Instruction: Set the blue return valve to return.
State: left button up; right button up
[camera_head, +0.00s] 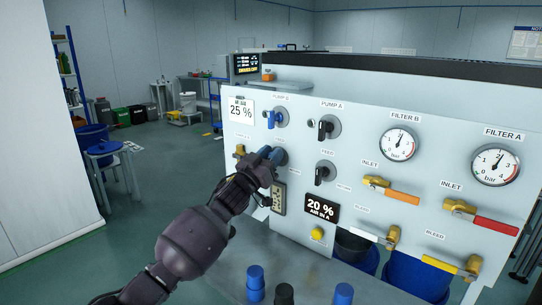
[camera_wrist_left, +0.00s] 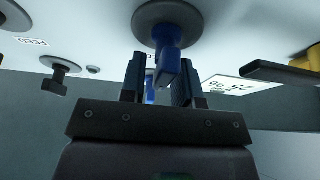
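The blue return valve, with a grey round plate (camera_head: 281,157), is on the panel's left part, below the pump B valve. My left gripper (camera_head: 268,156) is at it and hides most of its handle in the head view. In the left wrist view the blue handle (camera_wrist_left: 165,62) stands out from its plate, between the two fingers of my left gripper (camera_wrist_left: 159,82). A gap shows between the handle and the left-hand finger, so the fingers look open around it. Whether the right-hand finger touches it I cannot tell. My right gripper is not in view.
The blue pump B valve (camera_head: 273,118) is just above, the black feed valve (camera_head: 325,173) to the right. A 25 % sign (camera_head: 240,111) is at upper left. Gauges and yellow-bodied valves fill the panel's right. Blue and black knobs (camera_head: 284,293) stand in front, below.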

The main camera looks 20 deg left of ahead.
pick_arm(q)
grip_shut()
